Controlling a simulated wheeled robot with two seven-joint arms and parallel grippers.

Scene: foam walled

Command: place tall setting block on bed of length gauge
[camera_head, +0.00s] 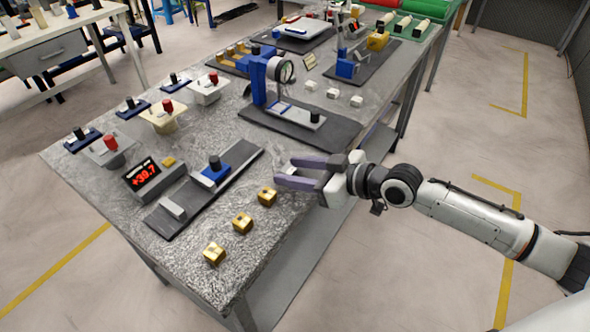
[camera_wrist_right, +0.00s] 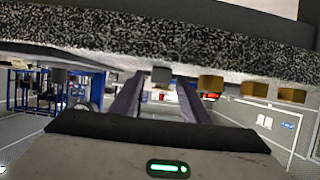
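The length gauge has a dark bed (camera_head: 240,167) with a blue black-knobbed carriage (camera_head: 214,171), a grey end block (camera_head: 172,207) and a red-lit display (camera_head: 141,175) reading about +39.7. Three brass-coloured blocks stand in a row in front of it: one nearest my gripper (camera_head: 267,196), a middle one (camera_head: 242,222) and a near one (camera_head: 214,253). I cannot tell which is tallest. My right gripper (camera_head: 285,172) is open and empty, right of the bed's far end and beyond the nearest block. Its fingers (camera_wrist_right: 160,98) and several brass blocks (camera_wrist_right: 254,89) show in the right wrist view. My left gripper is not in view.
A blue dial gauge stand (camera_head: 258,82) on a dark base (camera_head: 300,128) stands behind my right gripper, with three white blocks (camera_head: 333,93) beside it. Small fixtures with red and black knobs (camera_head: 110,147) line the left edge. The table's front edge runs close below my gripper.

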